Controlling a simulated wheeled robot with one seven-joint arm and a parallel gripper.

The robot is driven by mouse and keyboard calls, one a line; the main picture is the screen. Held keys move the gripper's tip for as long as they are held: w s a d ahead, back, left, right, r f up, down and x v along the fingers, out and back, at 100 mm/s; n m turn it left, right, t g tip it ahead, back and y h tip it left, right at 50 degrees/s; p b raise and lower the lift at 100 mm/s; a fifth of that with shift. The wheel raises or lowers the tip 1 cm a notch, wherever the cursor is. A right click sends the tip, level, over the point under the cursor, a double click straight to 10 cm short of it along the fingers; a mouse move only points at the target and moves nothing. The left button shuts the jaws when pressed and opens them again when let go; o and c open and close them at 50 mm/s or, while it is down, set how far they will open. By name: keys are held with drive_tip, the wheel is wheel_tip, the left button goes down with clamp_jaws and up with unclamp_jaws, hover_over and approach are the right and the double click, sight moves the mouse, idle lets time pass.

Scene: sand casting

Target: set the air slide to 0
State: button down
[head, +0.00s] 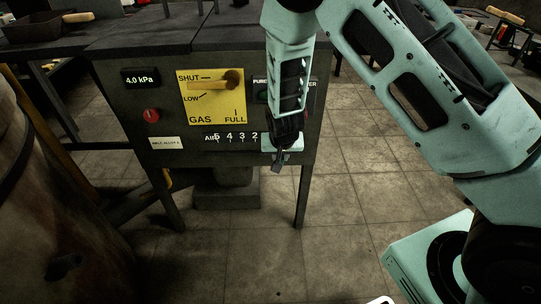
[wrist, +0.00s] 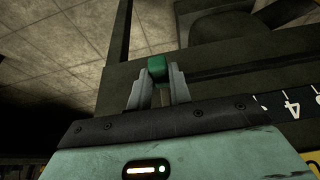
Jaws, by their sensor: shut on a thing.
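The air slide's scale (head: 230,136) runs along the lower front of the grey panel, with 5, 4, 3 and 2 readable from left to right. The low end of the scale is hidden behind my gripper (head: 281,156). In the wrist view, my gripper (wrist: 160,88) is shut on a small green knob (wrist: 158,67), with one finger on each side of it. The scale with a white 4 (wrist: 291,107) shows at the right edge there. The exact setting of the slide cannot be read.
Above the scale is a yellow gas plate (head: 207,110) with a wooden lever (head: 212,84) lying nearly level near SHUT and LOW. A 4.0 kPa display (head: 140,78) and a red button (head: 152,115) are at left. A barrel (head: 45,190) stands front left.

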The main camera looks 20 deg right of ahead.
drive_tip(key=shift+s+d, duration=0.1)
drive_tip(key=shift+d, duration=0.25)
drive_tip(key=c, duration=1.3)
unclamp_jaws()
drive_tip(key=shift+d, duration=0.1)
drive_tip(key=shift+r, duration=0.1)
drive_tip(key=shift+s+r, duration=0.1)
drive_tip(key=shift+r, duration=0.2)
drive_tip(key=p+v, duration=0.5)
drive_tip(key=v, duration=1.1)
drive_tip(key=shift+s+r+p, duration=0.25)
drive_tip(key=shift+p, duration=0.1)
